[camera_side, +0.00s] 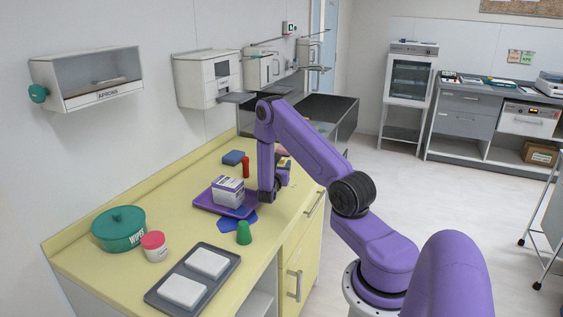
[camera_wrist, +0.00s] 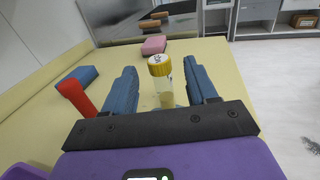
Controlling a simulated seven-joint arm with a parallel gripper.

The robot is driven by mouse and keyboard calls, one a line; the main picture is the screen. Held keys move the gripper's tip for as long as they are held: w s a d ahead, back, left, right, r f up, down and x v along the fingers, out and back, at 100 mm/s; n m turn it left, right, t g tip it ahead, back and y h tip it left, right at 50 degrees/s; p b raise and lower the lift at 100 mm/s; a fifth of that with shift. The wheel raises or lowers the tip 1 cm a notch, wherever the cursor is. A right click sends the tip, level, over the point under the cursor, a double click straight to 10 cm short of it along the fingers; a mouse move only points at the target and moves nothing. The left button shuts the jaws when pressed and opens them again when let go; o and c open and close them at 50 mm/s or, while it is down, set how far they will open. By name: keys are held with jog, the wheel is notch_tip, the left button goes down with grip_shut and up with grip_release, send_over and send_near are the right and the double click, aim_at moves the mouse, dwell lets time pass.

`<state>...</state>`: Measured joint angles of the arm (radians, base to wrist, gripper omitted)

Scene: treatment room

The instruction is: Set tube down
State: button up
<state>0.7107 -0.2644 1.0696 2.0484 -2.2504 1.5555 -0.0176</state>
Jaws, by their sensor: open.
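The tube is a clear container with a yellow, marked cap (camera_wrist: 160,65) and some yellowish content. In the wrist view it stands upright between the two blue fingers of my gripper (camera_wrist: 160,75). The fingers are open, with a gap on either side of the tube. Its base is low between the fingers, and I cannot tell exactly how it meets the counter. In the side view, a bit of yellow shows beside my purple wrist, which hides most of the gripper and tube.
A red tapered piece (camera_wrist: 76,96) and a blue block (camera_wrist: 76,77) are left of my gripper; a pink block (camera_wrist: 154,45) is beyond it.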

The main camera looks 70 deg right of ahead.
jog(key=v, duration=0.7)
jog(key=shift+r, duration=0.1)
jog(key=s+a+r+m+g+y, duration=0.35)
jog(key=a+r+m, duration=0.4)
jog(key=a, duration=0.65)
jog(key=s+a+r+y, duration=0.1)
jog(key=s+a+y, duration=0.6)
jog(key=s+a, duration=0.3)
jog(key=s+a+r+y, duration=0.1)
jog(key=s+a+y, duration=0.6)
jog(key=a, duration=0.8)
jog(key=s, duration=0.3)
jog(key=shift+s+a+r, duration=0.25)
jog(key=shift+a+r, duration=0.05)
jog(key=shift+r, duration=0.05)
